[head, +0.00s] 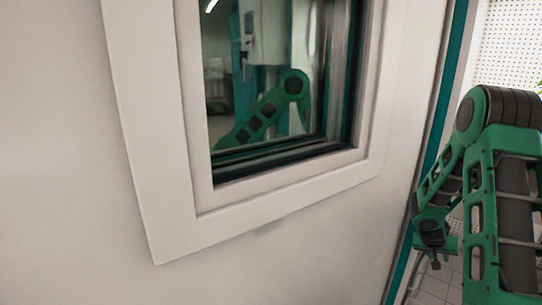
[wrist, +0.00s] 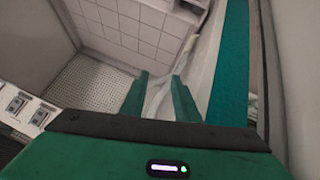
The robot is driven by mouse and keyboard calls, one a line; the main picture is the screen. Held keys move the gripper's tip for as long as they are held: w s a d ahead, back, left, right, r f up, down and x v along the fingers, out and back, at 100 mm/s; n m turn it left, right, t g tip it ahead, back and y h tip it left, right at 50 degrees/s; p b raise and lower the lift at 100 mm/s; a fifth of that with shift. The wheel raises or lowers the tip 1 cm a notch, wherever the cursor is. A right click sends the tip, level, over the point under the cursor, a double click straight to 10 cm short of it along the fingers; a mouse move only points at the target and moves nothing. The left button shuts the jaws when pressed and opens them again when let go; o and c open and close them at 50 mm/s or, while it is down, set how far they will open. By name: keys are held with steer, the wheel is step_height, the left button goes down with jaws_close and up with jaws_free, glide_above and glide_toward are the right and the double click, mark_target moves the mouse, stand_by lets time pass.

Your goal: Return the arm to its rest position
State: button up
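My arm (head: 490,180), green with dark joints, is at the right edge of the head view. It is bent, with its elbow up and its links running downward. My gripper (wrist: 160,78) shows in the wrist view with its two green fingers apart and nothing between them. It points down toward a tiled floor area.
A white wall with a framed window (head: 275,90) fills most of the head view; a green arm shows in the glass. A teal strip (head: 430,150) edges the wall near my arm. In the wrist view, a teal panel (wrist: 230,70) is close right of the fingers, and a perforated floor (wrist: 95,88) lies left.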

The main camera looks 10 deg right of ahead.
steer(key=s+a+r+g+y, duration=0.2)
steer(key=s+a+r, duration=0.9)
steer(key=s+r, duration=0.3)
steer(key=s+a+r+y, duration=0.2)
steer(key=s+a+r, duration=0.1)
steer(key=s+a, duration=0.5)
steer(key=s+a+r+n+g+y, duration=0.1)
steer(key=s+a+r+y, duration=0.2)
steer(key=s+a, duration=0.5)
steer(key=s+r, duration=0.1)
steer(key=s, duration=0.2)
steer(key=shift+s+a+r+n, duration=0.15)
steer(key=shift+s+a+n, duration=0.15)
steer(key=shift+a, duration=0.1)
steer(key=shift+d, duration=0.1)
